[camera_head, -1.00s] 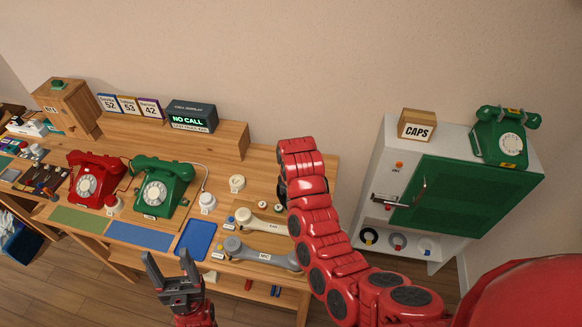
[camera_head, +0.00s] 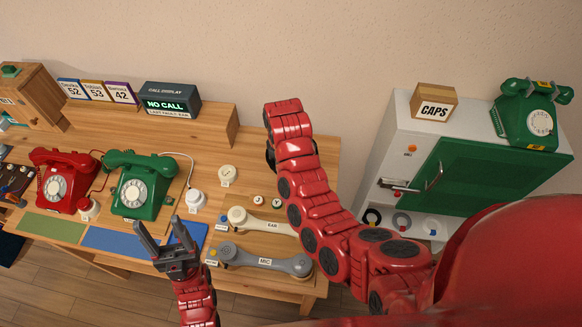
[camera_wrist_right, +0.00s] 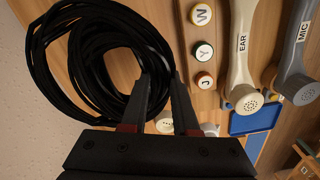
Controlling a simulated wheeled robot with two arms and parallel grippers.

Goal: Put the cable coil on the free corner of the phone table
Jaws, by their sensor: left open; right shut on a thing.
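The cable coil (camera_wrist_right: 100,65) is black, in many loops, and fills the upper left of the right wrist view. My right gripper (camera_wrist_right: 160,85) is shut on a bundle of its strands, over the wooden top of the phone table (camera_head: 250,165). I cannot tell whether the coil touches the wood. In the head view my right arm reaches the table's back right part and hides the gripper and most of the coil. My left gripper (camera_head: 160,228) is open and empty, in front of the blue mats.
Round caps, the EAR handset (camera_head: 262,224) and the MIC handset (camera_head: 262,260) lie near my right arm. A green phone (camera_head: 143,188) and a red phone (camera_head: 62,182) stand left. A cabinet (camera_head: 385,150) stands right of the table.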

